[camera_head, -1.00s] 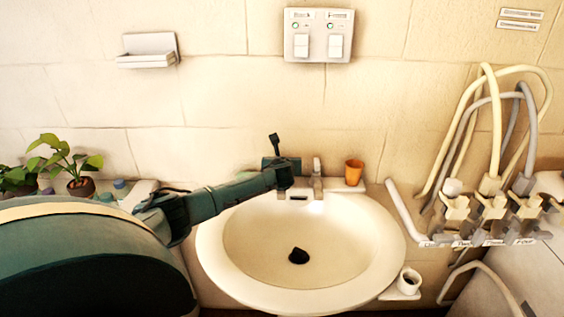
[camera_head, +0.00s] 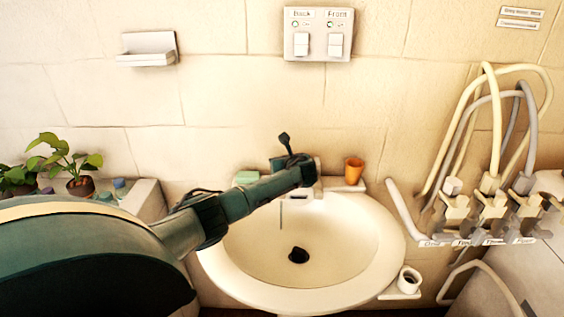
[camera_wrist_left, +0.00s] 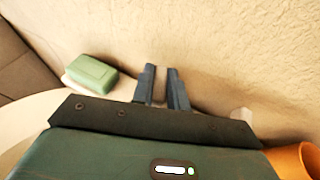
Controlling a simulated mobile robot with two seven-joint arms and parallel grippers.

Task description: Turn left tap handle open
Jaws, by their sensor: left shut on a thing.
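The white washbasin (camera_head: 375,230) stands below the wall. My left arm reaches over its back left rim, and my left gripper (camera_head: 306,172) is at the taps. In the left wrist view the fingers (camera_wrist_left: 164,84) are close together with a narrow pale strip between them. They look shut on a tap handle, mostly hidden by the gripper. A pale metal tap part (camera_head: 318,187) shows just right of the gripper. A thin vertical line (camera_head: 281,215), apparently water, hangs over the bowl below my forearm. My right gripper is out of view.
A green soap bar (camera_head: 246,178) lies left of the gripper, also in the wrist view (camera_wrist_left: 91,73). An orange cup (camera_head: 354,170) stands close on the right. Potted plants (camera_head: 80,185) are far left; hoses (camera_head: 494,120) hang right.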

